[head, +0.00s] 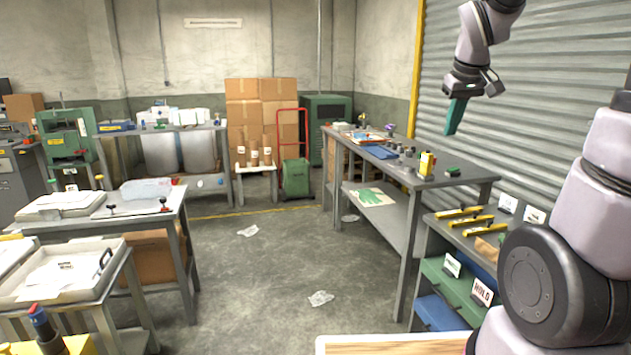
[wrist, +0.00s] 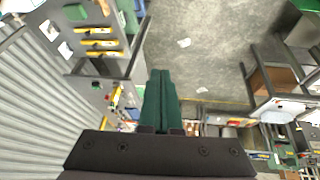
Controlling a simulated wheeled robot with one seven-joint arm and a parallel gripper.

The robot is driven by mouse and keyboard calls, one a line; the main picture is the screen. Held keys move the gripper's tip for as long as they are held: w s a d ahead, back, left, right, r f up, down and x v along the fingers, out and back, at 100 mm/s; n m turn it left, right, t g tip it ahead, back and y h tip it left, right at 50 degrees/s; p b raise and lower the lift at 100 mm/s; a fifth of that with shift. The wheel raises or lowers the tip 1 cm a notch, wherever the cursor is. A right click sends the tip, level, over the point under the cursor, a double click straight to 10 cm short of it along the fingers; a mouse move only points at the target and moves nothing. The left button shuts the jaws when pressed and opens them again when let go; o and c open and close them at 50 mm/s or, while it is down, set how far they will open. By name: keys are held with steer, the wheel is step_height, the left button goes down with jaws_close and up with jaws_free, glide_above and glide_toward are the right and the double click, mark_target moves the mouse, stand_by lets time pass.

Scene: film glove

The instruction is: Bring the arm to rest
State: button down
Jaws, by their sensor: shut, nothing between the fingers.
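My gripper (head: 456,116) is raised in the upper right of the head view, in front of the grey corrugated shutter. Its green fingers point down and are shut with nothing between them. In the wrist view my gripper (wrist: 160,75) shows its two green fingers side by side, touching along their length. The fingers are in the air and touch nothing. The rest of my arm bends up along the right edge of the head view.
A long grey workbench (head: 470,176) with small items stands below my gripper. A shelf unit (head: 428,225) with yellow-handled tools stands nearer. Tables with white trays (head: 70,268) stand at left. The concrete floor (head: 270,270) between is open, with a few scraps of crumpled plastic.

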steer(key=s+a+r+m+t+y, duration=0.1)
steer(key=s+a+r+m, duration=0.1)
steer(key=s, duration=0.7)
steer(key=s+a+r+m+t+y, duration=0.1)
steer(key=s+a+r+m, duration=0.1)
steer(key=s+a, duration=0.3)
steer(key=shift+s+m+y, duration=0.3)
steer(key=shift+s+m, duration=0.5)
steer(key=shift+s, duration=1.2)
steer(key=shift+r, duration=0.1)
